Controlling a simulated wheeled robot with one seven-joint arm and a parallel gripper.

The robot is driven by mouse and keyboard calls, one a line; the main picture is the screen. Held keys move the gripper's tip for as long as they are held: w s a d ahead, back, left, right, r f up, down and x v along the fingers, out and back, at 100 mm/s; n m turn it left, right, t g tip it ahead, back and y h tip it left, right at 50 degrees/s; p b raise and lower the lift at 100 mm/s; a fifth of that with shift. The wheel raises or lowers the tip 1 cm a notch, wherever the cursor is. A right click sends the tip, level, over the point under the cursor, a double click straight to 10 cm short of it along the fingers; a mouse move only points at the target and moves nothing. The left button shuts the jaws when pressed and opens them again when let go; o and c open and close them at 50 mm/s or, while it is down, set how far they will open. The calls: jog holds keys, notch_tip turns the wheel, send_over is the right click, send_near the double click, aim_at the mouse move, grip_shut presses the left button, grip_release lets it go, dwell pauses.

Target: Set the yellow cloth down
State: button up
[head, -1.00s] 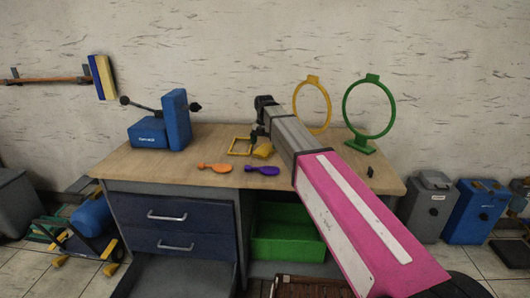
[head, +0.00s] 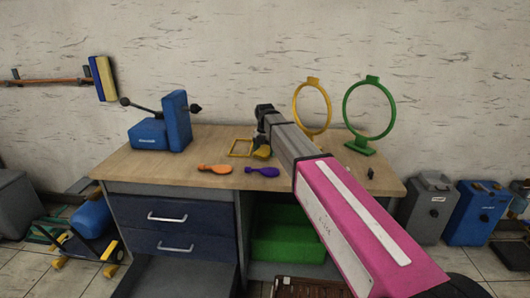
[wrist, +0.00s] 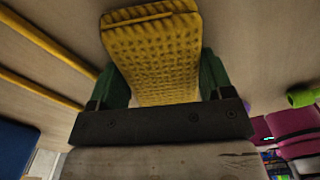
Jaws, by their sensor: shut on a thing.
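The yellow cloth (wrist: 152,52) is a folded, textured pad between the two green fingers of my gripper (wrist: 162,75) in the wrist view. My gripper is shut on it. In the head view the cloth (head: 262,153) shows as a small yellow patch under the end of my arm, over the wooden tabletop (head: 200,143). My arm partly hides it there. I cannot tell whether the cloth touches the table.
A yellow square frame (head: 240,148) lies just left of the cloth. A blue machine (head: 162,128) stands left; yellow (head: 328,110) and green (head: 389,112) rings stand right.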

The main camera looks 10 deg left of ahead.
aim_at(265, 149)
jog(key=shift+r, duration=0.55)
notch_tip(265, 149, up, 3)
jog(key=shift+f, duration=0.2)
jog(key=s+a+r, duration=0.6)
jog(key=s+r, duration=0.1)
jog(key=s, duration=0.2)
jog(key=shift+s+a, duration=0.3)
jog(key=shift+s, duration=0.05)
